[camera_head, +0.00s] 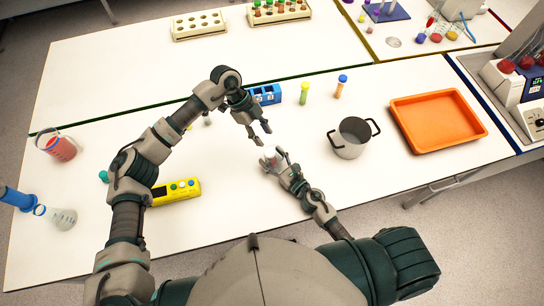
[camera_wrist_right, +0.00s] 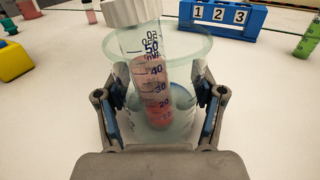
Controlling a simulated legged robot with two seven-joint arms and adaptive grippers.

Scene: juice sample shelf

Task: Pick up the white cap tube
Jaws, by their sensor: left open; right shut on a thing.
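The white cap tube (camera_wrist_right: 152,80) shows in the right wrist view, with volume marks and pinkish-red contents. It stands slightly tilted inside a clear glass beaker (camera_wrist_right: 185,52), its white cap above the rim. My right gripper (camera_wrist_right: 160,118) has its fingers against both sides of the beaker, around the tube. In the head view my right gripper (camera_head: 273,160) is near the table's middle, with the beaker small and hard to make out. My left gripper (camera_head: 260,134) is open and empty, just beyond the right one.
A blue number block (camera_head: 264,94), a green-capped tube (camera_head: 304,93) and a blue-capped tube (camera_head: 340,86) stand behind. A metal pot (camera_head: 351,138) and an orange tray (camera_head: 437,119) are to the right. A yellow device (camera_head: 176,191) lies left. The front middle table is clear.

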